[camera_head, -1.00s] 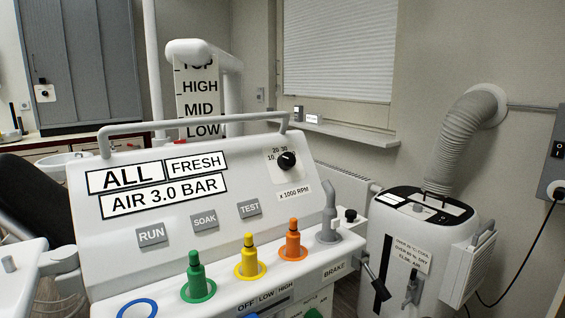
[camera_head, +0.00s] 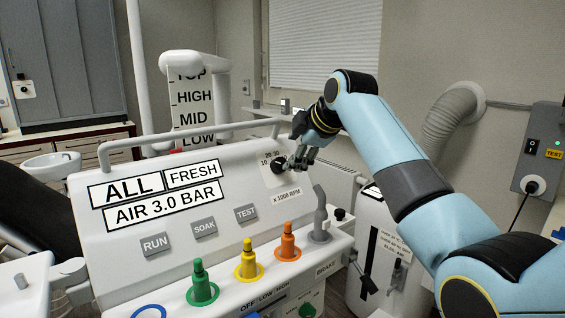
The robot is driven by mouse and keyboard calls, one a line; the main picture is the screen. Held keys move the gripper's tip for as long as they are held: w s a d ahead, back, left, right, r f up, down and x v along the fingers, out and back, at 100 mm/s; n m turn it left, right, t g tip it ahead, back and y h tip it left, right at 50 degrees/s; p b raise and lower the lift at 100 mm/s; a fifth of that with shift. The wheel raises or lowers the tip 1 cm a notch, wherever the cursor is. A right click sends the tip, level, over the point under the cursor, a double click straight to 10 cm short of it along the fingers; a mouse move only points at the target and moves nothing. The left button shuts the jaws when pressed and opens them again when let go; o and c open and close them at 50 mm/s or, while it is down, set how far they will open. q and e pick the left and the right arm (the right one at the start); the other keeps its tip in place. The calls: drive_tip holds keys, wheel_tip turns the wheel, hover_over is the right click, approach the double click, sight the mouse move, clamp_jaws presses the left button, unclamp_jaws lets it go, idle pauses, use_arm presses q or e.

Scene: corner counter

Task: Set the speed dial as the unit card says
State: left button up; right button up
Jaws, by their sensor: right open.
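The speed dial (camera_head: 279,162) is a black knob at the upper right of the white sloped panel, with a scale marked 10, 20 and 30 around it. "x 1000 RPM" is printed below it. My right gripper (camera_head: 292,163) is open, with its fingertips at the right side of the dial. I cannot tell whether they touch it. The gripper hides part of the knob and its scale, and the pointer cannot be read. Cards (camera_head: 153,193) on the panel read "ALL", "FRESH" and "AIR 3.0 BAR". My left gripper is out of view.
RUN, SOAK and TEST plates sit mid-panel. Green (camera_head: 201,284), yellow (camera_head: 248,262) and orange (camera_head: 288,243) fittings stand along the lower ledge. A handle rail (camera_head: 190,139) runs along the panel's top. A white unit (camera_head: 376,260) with a hose stands behind my right arm.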

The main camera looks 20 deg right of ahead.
sight(282, 164)
drive_tip(key=x, duration=0.8)
drive_tip(key=shift+w+f, duration=0.1)
drive_tip(key=shift+w, duration=0.05)
drive_tip(key=shift+c, duration=0.4)
drive_tip(key=c, duration=1.1)
drive_tip(key=shift+o, duration=0.2)
